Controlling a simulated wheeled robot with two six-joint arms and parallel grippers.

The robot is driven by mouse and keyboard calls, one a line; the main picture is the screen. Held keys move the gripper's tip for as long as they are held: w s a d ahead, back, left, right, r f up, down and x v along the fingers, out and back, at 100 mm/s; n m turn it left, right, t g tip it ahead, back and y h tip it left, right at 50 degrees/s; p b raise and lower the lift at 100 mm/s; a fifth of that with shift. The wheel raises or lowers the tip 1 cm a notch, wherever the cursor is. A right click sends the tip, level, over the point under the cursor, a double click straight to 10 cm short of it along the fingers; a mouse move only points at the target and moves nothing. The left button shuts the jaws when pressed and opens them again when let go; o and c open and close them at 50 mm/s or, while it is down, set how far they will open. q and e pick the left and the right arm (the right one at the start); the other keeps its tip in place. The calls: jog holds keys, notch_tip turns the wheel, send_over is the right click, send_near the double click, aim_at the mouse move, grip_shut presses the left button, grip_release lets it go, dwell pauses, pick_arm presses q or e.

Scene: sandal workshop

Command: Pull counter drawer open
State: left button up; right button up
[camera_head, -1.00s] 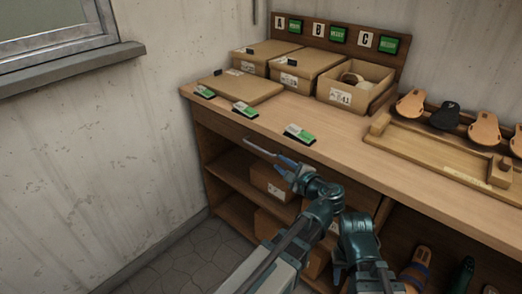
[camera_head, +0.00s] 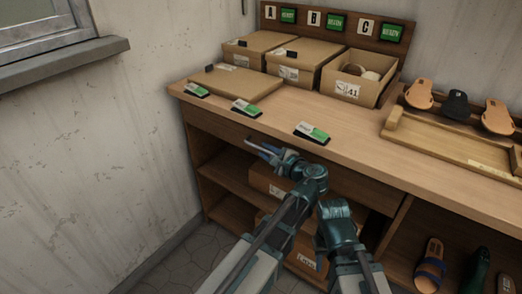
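The wooden counter (camera_head: 440,178) has a brown drawer front (camera_head: 228,129) just under its top. The drawer looks shut, level with the counter front. A pale bar handle (camera_head: 250,142) sticks out from it, partly covered by my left gripper. My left gripper (camera_head: 262,148) is at the handle, its fingers pointing up and left over the bar. I cannot tell whether the fingers are closed on it. My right gripper (camera_head: 334,209) is lower and to the right, in front of the shelves. Its fingers are hidden, so its opening does not show.
Cartons, one an open box (camera_head: 358,78), stand at the back of the counter. Several green-and-white tags (camera_head: 311,132) lie near its front edge. A wooden tray (camera_head: 440,147) and sandals (camera_head: 419,94) are on the right. Shelves below hold cartons and footwear.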

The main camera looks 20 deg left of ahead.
pick_arm(q)
grip_shut()
dwell(1.4)
